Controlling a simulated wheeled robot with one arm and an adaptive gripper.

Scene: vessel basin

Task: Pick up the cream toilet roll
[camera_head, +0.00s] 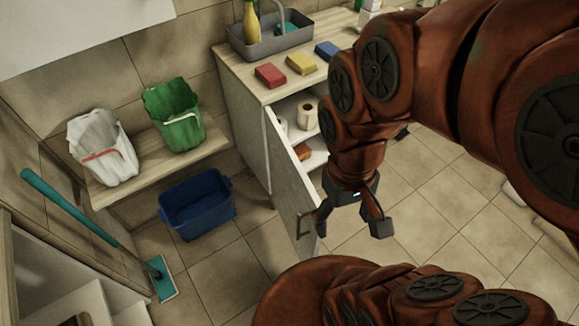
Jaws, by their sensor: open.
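A cream toilet roll (307,116) stands upright on a shelf inside the open cabinet (235,95), just under the countertop. Another pale roll-like thing (283,126) shows partly to its left, cut off by the cabinet door. My gripper (350,226) is open and empty, with its fingers pointing down. In the picture it is below and to the right of the toilet roll, in front of the cabinet opening and apart from the roll. My arm covers the right part of the cabinet.
The open cabinet door (283,175) stands left of my gripper. An orange-brown thing (302,152) lies on a lower shelf. Coloured sponges (301,63) and a grey caddy (268,46) are on the countertop. A blue bin (198,204) and a mop (162,279) are on the floor at left.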

